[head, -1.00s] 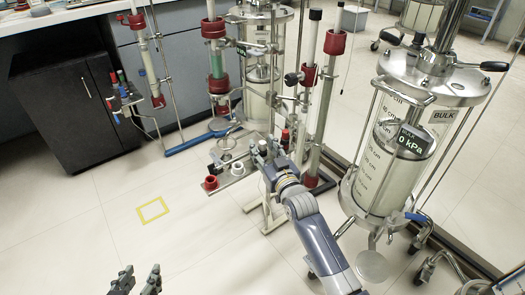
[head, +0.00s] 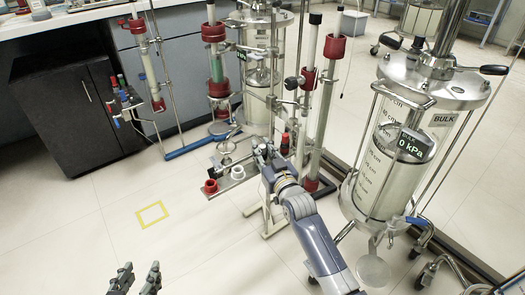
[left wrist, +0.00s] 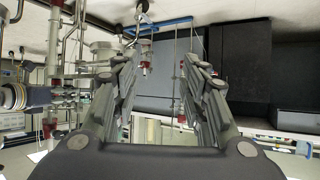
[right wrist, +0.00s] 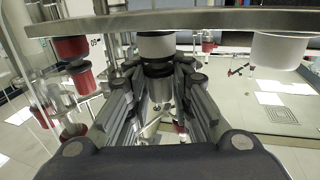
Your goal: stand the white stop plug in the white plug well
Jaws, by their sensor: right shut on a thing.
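My right gripper (head: 262,152) is at the small metal tray (head: 249,176) in the middle of the head view. In the right wrist view, which looks upside down, its fingers close on a white plug (right wrist: 155,45) with a dark band, at the tray's edge; whether its base touches the tray I cannot tell. A white well (head: 238,172) stands on the tray left of this gripper; it also shows at the right of the right wrist view (right wrist: 280,50). My left gripper (head: 135,279) is open and empty, low over the floor, far from the tray.
A red well (head: 210,186) is at the tray's near left corner, and a red plug-like piece (head: 285,143) stands right of my right gripper. Glass columns with red collars (head: 325,90) rise close behind. A large steel column (head: 395,140) stands at right. The floor at left is clear.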

